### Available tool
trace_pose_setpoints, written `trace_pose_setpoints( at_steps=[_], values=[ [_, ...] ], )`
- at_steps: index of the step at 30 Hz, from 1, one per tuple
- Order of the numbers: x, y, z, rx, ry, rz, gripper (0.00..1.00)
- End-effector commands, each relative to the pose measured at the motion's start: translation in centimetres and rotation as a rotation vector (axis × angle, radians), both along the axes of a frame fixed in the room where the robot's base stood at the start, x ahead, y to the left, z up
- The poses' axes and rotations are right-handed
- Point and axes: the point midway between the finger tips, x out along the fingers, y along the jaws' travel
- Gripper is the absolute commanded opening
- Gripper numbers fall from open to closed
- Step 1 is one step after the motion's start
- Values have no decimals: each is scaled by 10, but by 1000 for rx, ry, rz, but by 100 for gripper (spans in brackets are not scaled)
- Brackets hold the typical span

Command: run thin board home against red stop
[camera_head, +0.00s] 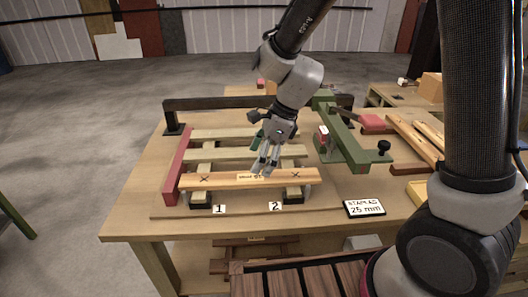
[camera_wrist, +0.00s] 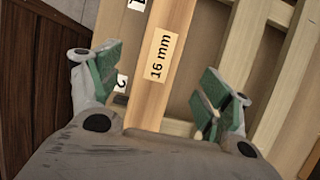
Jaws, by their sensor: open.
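The thin board (camera_head: 222,181) is a pale plank with black X marks and a small label, lying across the front of a slatted wooden frame. In the wrist view the board (camera_wrist: 152,100) carries a "16 mm" label. The red stop (camera_head: 177,164) is a long red bar on the frame's left side. The board's left end is close to it, but I cannot tell whether they touch. My gripper (camera_head: 265,169) is over the board, right of its label. In the wrist view my gripper (camera_wrist: 160,88) is open, with green-padded fingers on either side of the board.
Plates "1" (camera_head: 219,209) and "2" (camera_head: 275,206) lie in front of the board. A green beam fixture (camera_head: 345,140) stands right of the frame, and a dark rail (camera_head: 225,103) runs behind.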

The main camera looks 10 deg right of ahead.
Motion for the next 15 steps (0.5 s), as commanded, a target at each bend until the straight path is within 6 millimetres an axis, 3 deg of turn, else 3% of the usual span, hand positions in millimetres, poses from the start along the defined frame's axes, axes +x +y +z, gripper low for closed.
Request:
trace_pose_setpoints(
  at_steps=[7,15],
  values=[
    [0,15,-36,-2,2,3,79],
    [1,22,-53,-1,-1,1,79]
  ],
)
